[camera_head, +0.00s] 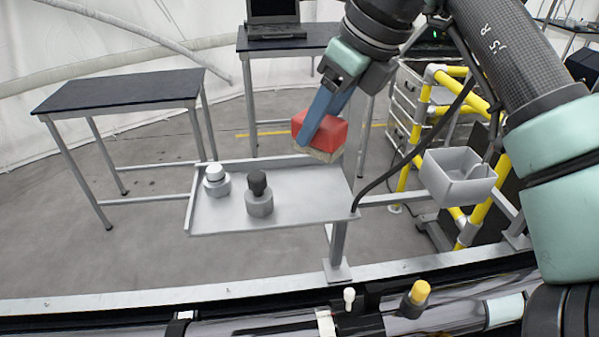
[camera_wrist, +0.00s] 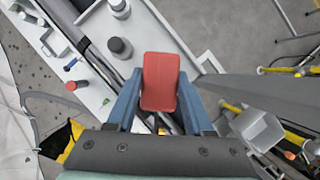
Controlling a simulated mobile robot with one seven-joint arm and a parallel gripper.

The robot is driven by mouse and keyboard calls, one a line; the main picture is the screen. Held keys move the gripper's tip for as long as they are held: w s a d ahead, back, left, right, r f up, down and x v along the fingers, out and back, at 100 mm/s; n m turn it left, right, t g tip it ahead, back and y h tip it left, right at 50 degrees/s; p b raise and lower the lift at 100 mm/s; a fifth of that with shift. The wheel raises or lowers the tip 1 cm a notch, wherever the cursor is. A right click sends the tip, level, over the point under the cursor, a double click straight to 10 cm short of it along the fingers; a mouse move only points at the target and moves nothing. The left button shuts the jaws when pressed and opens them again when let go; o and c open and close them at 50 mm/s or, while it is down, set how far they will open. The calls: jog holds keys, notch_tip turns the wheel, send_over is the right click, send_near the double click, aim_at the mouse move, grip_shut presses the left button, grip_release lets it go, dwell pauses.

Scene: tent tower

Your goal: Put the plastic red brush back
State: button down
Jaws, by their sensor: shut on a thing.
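My gripper (camera_head: 325,115) is shut on the red brush (camera_head: 321,131), a red block with a pale underside. In the head view it is held over the right end of the grey tray (camera_head: 228,222), close to its back edge; I cannot tell if it touches the tray. In the wrist view the red brush (camera_wrist: 160,82) sits between the two blue fingers of my gripper (camera_wrist: 160,95). A small grey open box (camera_head: 458,178) stands to the right of the tray and looks empty. It also shows in the wrist view (camera_wrist: 262,131).
On the tray stand a white-topped knob piece (camera_head: 215,180) and a black-topped one (camera_head: 259,194). A yellow pipe frame (camera_head: 420,120) stands behind the box. A dark table (camera_head: 120,90) is at the back left.

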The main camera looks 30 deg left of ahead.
aim_at(341, 139)
notch_tip(341, 139, down, 8)
jog(key=shift+f+p, duration=0.1)
jog(key=shift+p, duration=0.5)
jog(key=shift+d, duration=0.1)
jog(key=shift+c, duration=1.4)
grip_release()
jog(key=shift+f, duration=0.1)
jog(key=b+v, duration=0.1)
jog(key=v, duration=1.1)
jog(key=shift+b, duration=0.3)
